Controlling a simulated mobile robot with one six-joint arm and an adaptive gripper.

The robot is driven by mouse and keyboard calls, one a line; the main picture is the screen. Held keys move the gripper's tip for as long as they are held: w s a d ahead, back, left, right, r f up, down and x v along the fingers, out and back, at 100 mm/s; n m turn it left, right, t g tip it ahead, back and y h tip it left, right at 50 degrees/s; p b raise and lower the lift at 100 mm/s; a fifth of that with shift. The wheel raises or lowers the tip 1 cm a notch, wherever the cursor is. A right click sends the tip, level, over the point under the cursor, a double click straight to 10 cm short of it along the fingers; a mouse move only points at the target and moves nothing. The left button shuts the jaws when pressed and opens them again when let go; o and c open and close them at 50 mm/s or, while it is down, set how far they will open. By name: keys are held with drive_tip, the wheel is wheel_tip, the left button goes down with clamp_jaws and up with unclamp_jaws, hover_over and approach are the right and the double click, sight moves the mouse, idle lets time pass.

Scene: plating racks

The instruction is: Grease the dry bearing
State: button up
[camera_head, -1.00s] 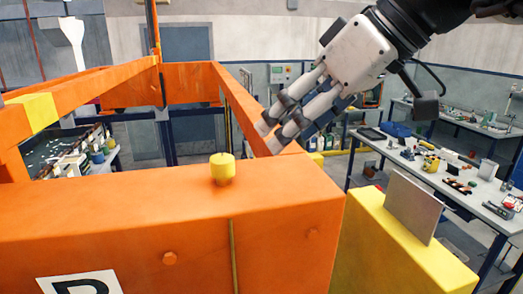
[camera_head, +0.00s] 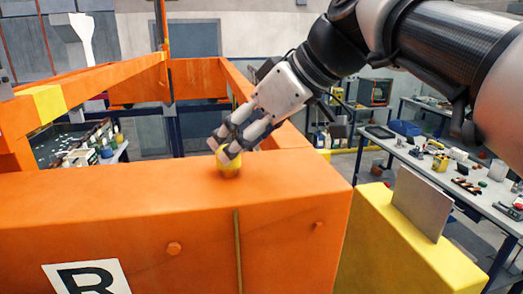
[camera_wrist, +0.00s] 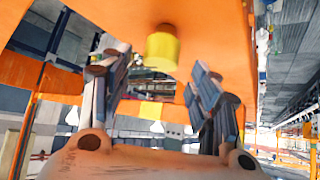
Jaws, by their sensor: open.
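A small yellow cylinder (camera_head: 229,163) stands on top of the orange beam (camera_head: 150,200); whether it is a bearing cap or a grease fitting I cannot tell. My gripper (camera_head: 222,148) is at the cylinder, its fingertips overlapping the cylinder's upper part in the head view. In the wrist view the yellow cylinder (camera_wrist: 162,48) shows beyond and between the two spread fingers of my gripper (camera_wrist: 158,82). The fingers are open, and no contact with the cylinder is clear. Part of the cylinder is hidden behind the fingers in the head view.
A yellow block (camera_head: 400,240) with a thin upright grey plate (camera_head: 419,203) on it stands right of the beam. A workbench (camera_head: 440,170) with tools and bottles is at the right. Orange frame rails (camera_head: 90,85) rise behind the beam at the left.

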drive_tip(key=shift+x, duration=2.05)
drive_tip(key=shift+c, duration=0.2)
drive_tip(key=c, duration=1)
drive_tip(key=shift+m+t, duration=0.3)
drive_tip(key=shift+m, duration=0.1)
